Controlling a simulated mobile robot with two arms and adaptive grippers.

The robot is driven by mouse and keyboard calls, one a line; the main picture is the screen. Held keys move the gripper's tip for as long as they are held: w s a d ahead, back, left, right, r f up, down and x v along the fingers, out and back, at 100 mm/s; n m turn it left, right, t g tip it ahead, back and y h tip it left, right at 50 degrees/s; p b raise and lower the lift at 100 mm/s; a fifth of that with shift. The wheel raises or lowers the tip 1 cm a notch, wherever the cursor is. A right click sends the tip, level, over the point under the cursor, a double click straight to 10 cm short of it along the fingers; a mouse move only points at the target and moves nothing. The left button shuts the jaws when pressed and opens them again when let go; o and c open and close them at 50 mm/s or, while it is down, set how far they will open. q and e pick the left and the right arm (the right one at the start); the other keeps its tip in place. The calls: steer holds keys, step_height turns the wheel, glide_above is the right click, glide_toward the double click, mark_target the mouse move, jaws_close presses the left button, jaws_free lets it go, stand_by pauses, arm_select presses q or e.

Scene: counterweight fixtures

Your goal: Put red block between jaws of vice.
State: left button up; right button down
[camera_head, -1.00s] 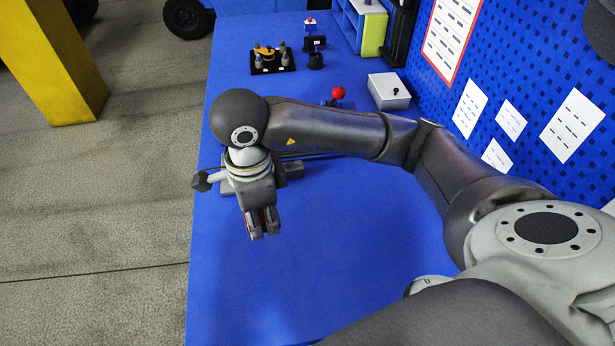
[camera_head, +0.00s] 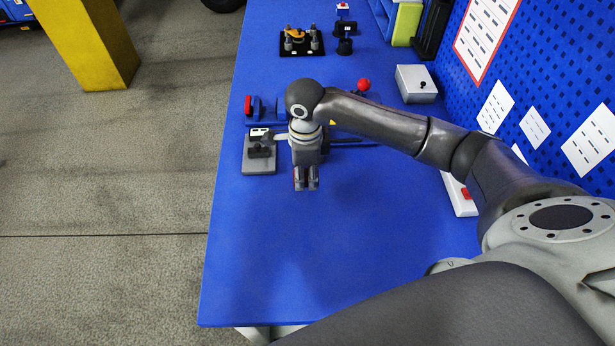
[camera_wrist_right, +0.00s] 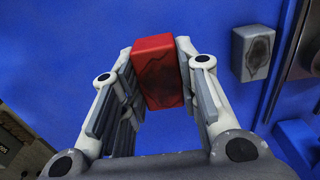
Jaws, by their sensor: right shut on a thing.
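The red block (camera_wrist_right: 160,75), with a dark, worn-looking face, sits between the fingertips of my right gripper (camera_wrist_right: 158,78) in the right wrist view. In the head view my right gripper (camera_head: 306,187) points down over the blue table, shut on the block, which barely shows there. A blue fixture with a red end (camera_head: 249,105) lies behind and left of my wrist; it may be the vice, but my arm hides part of it and I cannot make out its jaws. The gripper is nearer to me than this fixture and apart from it. My left gripper is not in view.
A grey plate with a black clamp (camera_head: 259,165) is left of my gripper. A red ball knob (camera_head: 364,85), a grey box (camera_head: 416,84) and a black tray (camera_head: 302,42) stand farther back. The front of the blue table (camera_head: 310,260) is clear.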

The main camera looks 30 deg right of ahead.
mark_target(307, 189)
steer(key=shift+w+d+f, duration=0.3)
steer(key=shift+f, duration=0.2)
step_height(307, 189, down, 3)
steer(key=shift+d+p, duration=0.1)
steer(key=shift+p, duration=0.7)
steer(key=shift+f, duration=0.2)
steer(key=shift+f, duration=0.1)
steer(key=shift+f+b, duration=0.15)
steer(key=shift+b, duration=0.2)
steer(key=c, duration=1.1)
jaws_free()
steer(key=shift+r, duration=0.2)
